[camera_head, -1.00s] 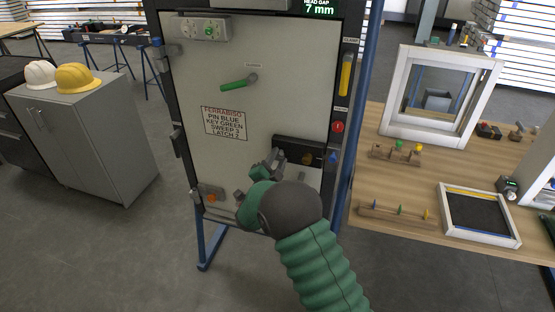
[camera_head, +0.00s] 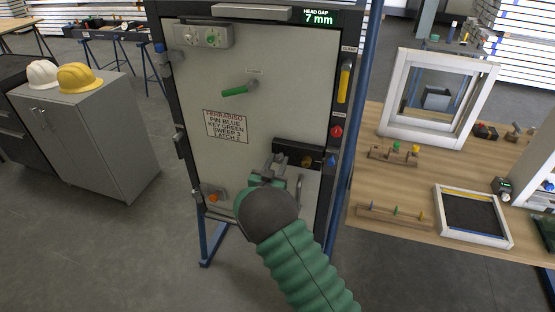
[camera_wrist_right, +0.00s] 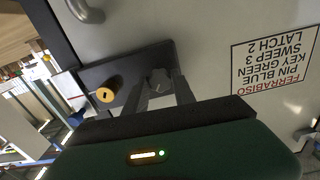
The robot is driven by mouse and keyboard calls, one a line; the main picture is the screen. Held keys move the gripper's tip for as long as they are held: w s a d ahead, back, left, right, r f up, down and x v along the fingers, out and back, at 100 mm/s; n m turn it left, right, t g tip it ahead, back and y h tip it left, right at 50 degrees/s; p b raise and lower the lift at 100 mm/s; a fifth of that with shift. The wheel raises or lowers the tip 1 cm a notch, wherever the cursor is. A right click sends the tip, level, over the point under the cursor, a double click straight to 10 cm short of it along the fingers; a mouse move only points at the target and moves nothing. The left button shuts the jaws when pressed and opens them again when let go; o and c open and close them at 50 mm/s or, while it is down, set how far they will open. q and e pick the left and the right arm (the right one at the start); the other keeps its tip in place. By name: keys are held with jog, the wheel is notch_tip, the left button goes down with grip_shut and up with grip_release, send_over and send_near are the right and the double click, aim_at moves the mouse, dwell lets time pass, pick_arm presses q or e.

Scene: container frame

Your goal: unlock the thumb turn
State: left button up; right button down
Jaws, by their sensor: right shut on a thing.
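The thumb turn (camera_wrist_right: 158,80) is a small dark grey knob on the black lock plate (camera_wrist_right: 128,70) of the upright panel. In the right wrist view it lies between the tips of my right gripper (camera_wrist_right: 160,92), which is shut on it. In the head view my right gripper (camera_head: 272,163) reaches the left part of the lock plate (camera_head: 290,146) and hides the thumb turn. A brass key cylinder (camera_wrist_right: 106,94) sits beside it on the same plate, and also shows in the head view (camera_head: 307,161). My left gripper is in neither view.
The panel (camera_head: 205,85) carries a green lever (camera_head: 235,91), a label (camera_head: 226,126), a yellow handle (camera_head: 345,82), a red knob (camera_head: 336,131) and a grey pull handle (camera_head: 298,188) below the lock. A wooden bench (camera_head: 375,188) stands at right, a grey cabinet (camera_head: 105,140) at left.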

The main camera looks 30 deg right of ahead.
jog(key=n, duration=0.2)
jog(key=n+p, duration=0.1)
jog(key=shift+s+a+f+n, duration=0.1)
jog(key=shift+a+f+n, duration=0.1)
jog(key=shift+n, duration=0.2)
jog(key=shift+f+n+p, duration=0.1)
jog(key=shift+n+p, duration=0.8)
jog(key=shift+n, duration=0.8)
jog(key=c, duration=1.3)
grip_release()
jog(key=shift+c, duration=0.2)
jog(key=o, duration=0.3)
jog(key=shift+d, duration=0.1)
jog(key=shift+r, duration=0.2)
jog(key=b+v, duration=0.1)
jog(key=v, duration=1.5)
jog(key=shift+s+a, duration=0.15)
jog(key=shift+a, duration=0.2)
jog(key=shift+f, duration=0.1)
